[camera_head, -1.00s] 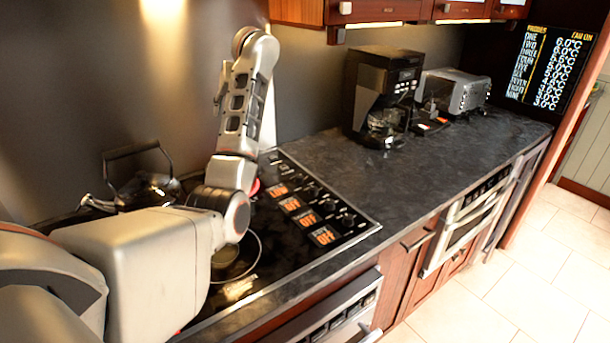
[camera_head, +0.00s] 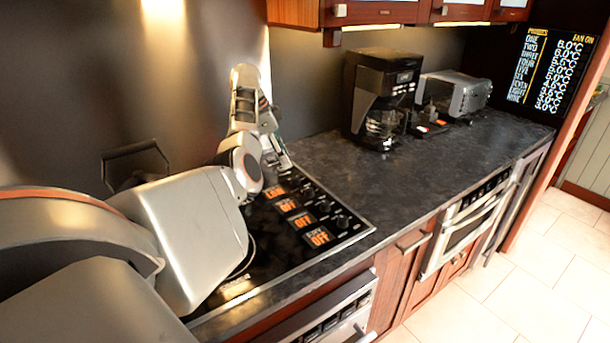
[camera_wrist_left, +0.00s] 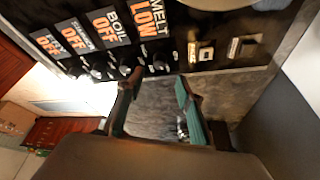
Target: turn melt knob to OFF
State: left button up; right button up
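The melt knob (camera_wrist_left: 162,62) is a dark knob on the black control strip, below the "MELT LOW" label (camera_wrist_left: 150,20) in the left wrist view. The other labels there, including "BOIL OFF" (camera_wrist_left: 108,24), read OFF. My left gripper (camera_wrist_left: 158,78) is open, with its two fingers apart and nothing between them. The melt knob lies just beyond the gap between the fingertips; I cannot tell whether they touch it. In the head view my left gripper (camera_head: 277,158) is over the far end of the knob row and partly hides it. My right gripper is not in view.
The black cooktop (camera_head: 262,240) lies left of the knobs. A kettle behind my arm is mostly hidden. A coffee maker (camera_head: 378,95) and a toaster oven (camera_head: 455,93) stand farther back. The dark counter (camera_head: 400,180) between is clear.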

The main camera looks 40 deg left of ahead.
aim_at(295, 177)
pick_arm(q)
jog(key=shift+x, duration=3.95)
grip_shut()
